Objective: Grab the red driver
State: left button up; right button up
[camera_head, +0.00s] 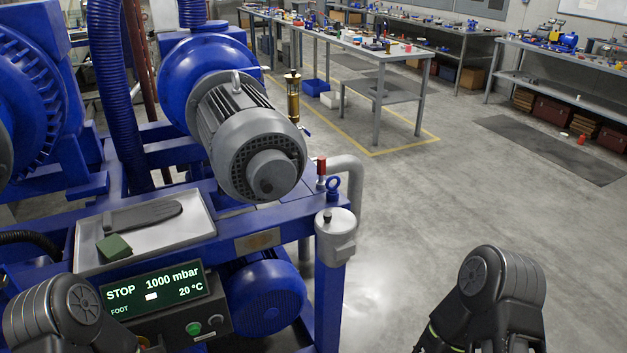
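I cannot clearly make out a red driver. A small upright red-topped piece (321,166) with a metal lower part stands on the blue machine frame, just right of the grey motor; I cannot tell whether it is a driver or a fitting. A dark grey long-shaped item and a green block (114,246) lie in the grey tray (196,235) on the left. Only dark links of my two arms show at the lower left and lower right. Both grippers are below the picture's edge, so their fingers are hidden.
The blue pump machine with its grey motor (250,140) fills the left. A display panel (154,290) reads STOP, 1000 mbar, 20 °C. Open floor lies right; cluttered workbenches (350,40) stand behind.

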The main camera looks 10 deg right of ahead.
aim_at(320, 159)
jog(key=i+l+z, duration=0.15)
jog(key=i+l, duration=0.15)
jog(key=l, duration=0.2)
jog(key=i+l+z, duration=0.15)
jog(key=i+l, duration=0.15)
jog(key=l, duration=0.2)
jog(key=i+l+z, duration=0.3)
jog(key=i, duration=0.4)
jog(key=l, duration=0.1)
